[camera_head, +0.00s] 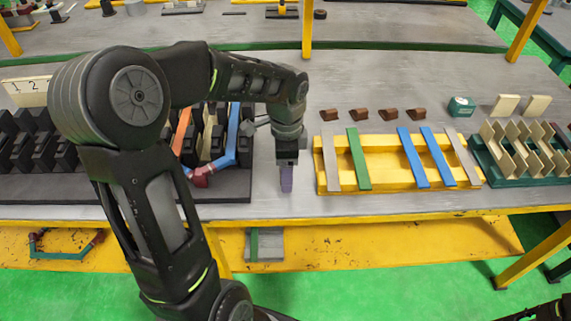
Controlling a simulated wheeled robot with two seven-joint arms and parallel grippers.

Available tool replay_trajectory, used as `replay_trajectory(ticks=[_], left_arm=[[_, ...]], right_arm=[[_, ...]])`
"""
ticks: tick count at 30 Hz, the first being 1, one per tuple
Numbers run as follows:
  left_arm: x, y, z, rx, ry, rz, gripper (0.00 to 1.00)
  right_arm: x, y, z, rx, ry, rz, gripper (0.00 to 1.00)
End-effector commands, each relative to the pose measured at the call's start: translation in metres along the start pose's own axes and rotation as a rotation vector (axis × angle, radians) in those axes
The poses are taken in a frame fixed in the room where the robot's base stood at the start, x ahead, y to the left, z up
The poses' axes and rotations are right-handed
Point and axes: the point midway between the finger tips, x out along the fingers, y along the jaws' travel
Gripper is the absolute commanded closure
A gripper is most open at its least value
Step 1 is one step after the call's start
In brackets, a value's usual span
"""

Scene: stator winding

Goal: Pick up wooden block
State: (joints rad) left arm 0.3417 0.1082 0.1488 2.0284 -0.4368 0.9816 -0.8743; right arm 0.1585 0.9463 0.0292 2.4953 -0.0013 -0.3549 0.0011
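Two pale wooden blocks, one (506,105) left of the other (538,105), stand at the right of the table, behind a green rack. Another pale wooden piece (27,90), marked with numbers, is at the far left, partly hidden by my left arm. My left gripper (287,178) points down over bare grey table left of the yellow tray, well away from the two blocks. A small purplish part shows at its tip; I cannot tell whether it is a held piece or the fingers. My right gripper does not show.
The yellow tray (385,188) carries grey, green and blue strips. Several brown wedges (388,114) and a teal device (461,106) lie behind it. The green rack (488,172) holds upright wooden plates. Black slotted fixtures (225,187) fill the left. The table's yellow front edge (400,216) is close.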

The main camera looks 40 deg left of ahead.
Motion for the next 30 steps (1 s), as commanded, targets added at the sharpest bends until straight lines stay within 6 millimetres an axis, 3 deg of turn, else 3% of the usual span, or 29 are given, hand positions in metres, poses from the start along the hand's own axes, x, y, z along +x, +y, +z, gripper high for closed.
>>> replay_trajectory(ticks=[14, 30], left_arm=[[-0.0005, -0.0001, 0.0, 0.0, 0.0, 0.0, 0.31], [-0.0005, -0.0001, 0.0, 0.0, 0.0, 0.0, 0.73]], right_arm=[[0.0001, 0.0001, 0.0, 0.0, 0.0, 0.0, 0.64], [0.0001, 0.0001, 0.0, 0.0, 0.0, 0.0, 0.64]])
